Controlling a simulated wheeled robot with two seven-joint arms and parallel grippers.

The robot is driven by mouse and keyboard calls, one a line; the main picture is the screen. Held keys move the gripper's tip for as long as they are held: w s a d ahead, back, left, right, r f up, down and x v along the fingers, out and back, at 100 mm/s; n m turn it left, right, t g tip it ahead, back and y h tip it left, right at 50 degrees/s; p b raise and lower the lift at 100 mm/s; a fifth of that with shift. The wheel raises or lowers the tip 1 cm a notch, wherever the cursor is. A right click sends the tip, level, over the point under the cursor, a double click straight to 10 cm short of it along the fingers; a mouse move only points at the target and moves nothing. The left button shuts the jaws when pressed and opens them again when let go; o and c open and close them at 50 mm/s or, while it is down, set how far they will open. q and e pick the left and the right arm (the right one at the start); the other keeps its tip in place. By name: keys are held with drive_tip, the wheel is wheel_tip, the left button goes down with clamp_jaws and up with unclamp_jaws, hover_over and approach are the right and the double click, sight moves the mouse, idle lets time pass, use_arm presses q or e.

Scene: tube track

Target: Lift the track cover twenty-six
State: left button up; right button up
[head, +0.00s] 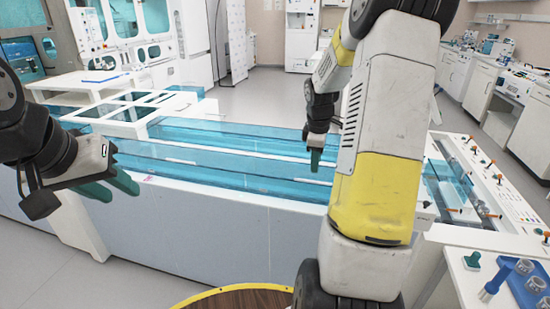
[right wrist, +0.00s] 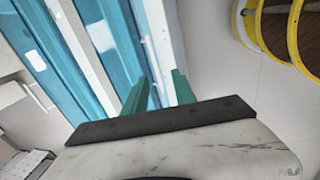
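Long translucent blue track covers (head: 215,172) lie along the white tube track (head: 205,198) in the head view. No number is readable, so I cannot tell which is twenty-six. My right gripper (head: 316,160) hangs over the blue covers near the front edge, its green fingertips pointing down. In the right wrist view my right gripper (right wrist: 158,88) has its two green fingers apart, with a white strip and the blue track (right wrist: 112,40) beyond and nothing held. My left gripper (head: 110,187) is at the left, before the track, its green fingers apart and empty.
A white frame (head: 125,112) stands over the track at the left. More blue covers and small orange-tipped fittings (head: 478,177) are at the right. A round, yellow-rimmed wooden top (head: 240,299) is at the bottom. Floor (head: 265,85) behind the track is clear.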

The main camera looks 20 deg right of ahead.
sight(312, 182)
drive_tip(key=w+f, duration=0.1)
drive_tip(key=f, duration=0.4)
drive_tip(key=w+f, duration=0.1)
drive_tip(key=f, duration=0.2)
drive_tip(key=shift+w+d+f, duration=0.15)
drive_tip(key=shift+w+d, duration=0.2)
drive_tip(key=shift+d, duration=0.05)
clamp_jaws()
idle(1.1)
